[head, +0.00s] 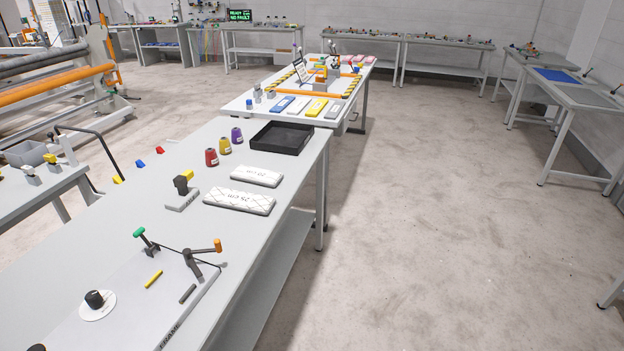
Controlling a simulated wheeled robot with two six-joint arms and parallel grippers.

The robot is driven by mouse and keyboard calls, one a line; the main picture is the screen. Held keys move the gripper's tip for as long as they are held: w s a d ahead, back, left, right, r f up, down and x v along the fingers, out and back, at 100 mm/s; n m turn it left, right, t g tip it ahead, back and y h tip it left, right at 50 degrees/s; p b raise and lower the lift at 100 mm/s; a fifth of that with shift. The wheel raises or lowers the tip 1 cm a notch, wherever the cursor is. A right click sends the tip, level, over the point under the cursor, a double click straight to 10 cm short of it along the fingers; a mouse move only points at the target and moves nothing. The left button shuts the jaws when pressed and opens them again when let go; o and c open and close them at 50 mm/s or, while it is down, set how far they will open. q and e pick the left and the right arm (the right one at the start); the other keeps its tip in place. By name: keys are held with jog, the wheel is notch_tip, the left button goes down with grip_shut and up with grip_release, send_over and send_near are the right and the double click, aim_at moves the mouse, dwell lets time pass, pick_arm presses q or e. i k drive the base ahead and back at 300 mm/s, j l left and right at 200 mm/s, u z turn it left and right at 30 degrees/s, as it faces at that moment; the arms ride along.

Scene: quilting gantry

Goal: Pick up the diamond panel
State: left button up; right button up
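A white padded panel with crossing diamond lines and a "25 cm" label (238,202) lies flat on the near grey table, close to its right edge. It looks like the diamond panel. A smaller white panel labelled "20 cm" (256,176) lies just behind it; its pattern is too faint to tell. Neither of my grippers is in view.
The near table (205,235) also holds a black tray (281,138), several coloured cones (224,146), a stand with a yellow top (183,190) and a lever board (135,300). A table with coloured panels (316,108) stands behind. The floor on the right (440,220) is clear.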

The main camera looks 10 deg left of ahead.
aim_at(252, 203)
jog(key=i+l+z, duration=0.1)
jog(key=i, duration=0.85)
jog(key=i+l, duration=0.15)
jog(key=i, duration=0.75)
jog(key=i+l+u, duration=0.1)
jog(key=i+u, duration=0.35)
jog(key=i+l+u, duration=0.2)
jog(key=u, duration=0.25)
jog(key=i+l+u, duration=0.25)
jog(key=u, duration=0.2)
jog(key=i+l+u, duration=0.2)
jog(key=l+u, duration=0.3)
